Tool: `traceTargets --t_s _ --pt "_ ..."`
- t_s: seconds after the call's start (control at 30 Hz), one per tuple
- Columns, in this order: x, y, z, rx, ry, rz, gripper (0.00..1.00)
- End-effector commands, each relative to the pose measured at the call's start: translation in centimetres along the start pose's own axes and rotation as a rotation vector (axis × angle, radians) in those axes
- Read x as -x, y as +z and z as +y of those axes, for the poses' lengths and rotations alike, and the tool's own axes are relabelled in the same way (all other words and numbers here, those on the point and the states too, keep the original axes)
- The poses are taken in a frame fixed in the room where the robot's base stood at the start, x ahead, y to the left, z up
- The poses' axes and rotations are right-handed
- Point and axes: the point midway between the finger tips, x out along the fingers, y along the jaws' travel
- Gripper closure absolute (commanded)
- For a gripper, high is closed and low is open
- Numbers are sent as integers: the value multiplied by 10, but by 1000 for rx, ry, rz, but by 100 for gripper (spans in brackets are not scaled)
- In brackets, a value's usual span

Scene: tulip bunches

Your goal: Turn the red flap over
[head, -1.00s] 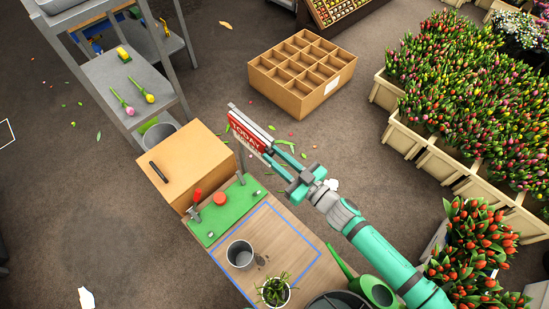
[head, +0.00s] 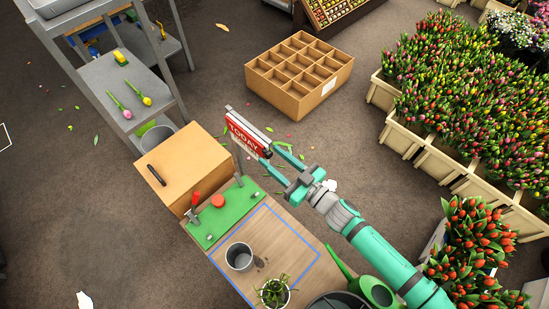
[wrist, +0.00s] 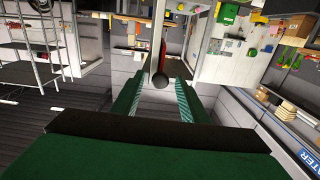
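The red flap (head: 243,133) carries white lettering that reads "TODAY" and hangs upright on a sign beyond the far side of the wooden table. My gripper (head: 274,151) is open at the sign's right end, with a finger on either side of its line. In the wrist view the sign is edge-on, with a thin red strip of the flap (wrist: 163,55) on its right face. A dark round rod end (wrist: 160,82) lies between the open fingers of my gripper (wrist: 159,90), with gaps on both sides. I cannot tell whether any finger touches the sign.
The table holds a green board (head: 225,212) with a red knob and lever, a metal cup (head: 239,257), a potted plant (head: 273,292) and a green watering can (head: 374,291). A cardboard box (head: 184,166) stands beside the sign. A divided crate (head: 299,76) is on the floor behind.

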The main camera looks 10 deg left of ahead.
Motion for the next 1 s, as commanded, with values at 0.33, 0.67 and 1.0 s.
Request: traceTargets --t_s 0.33,0.67,1.0 --pt "54 0 1 1 3 -2 60" --pt "101 0 0 -1 2 -1 60" --pt "107 0 0 0 1 -1 60"
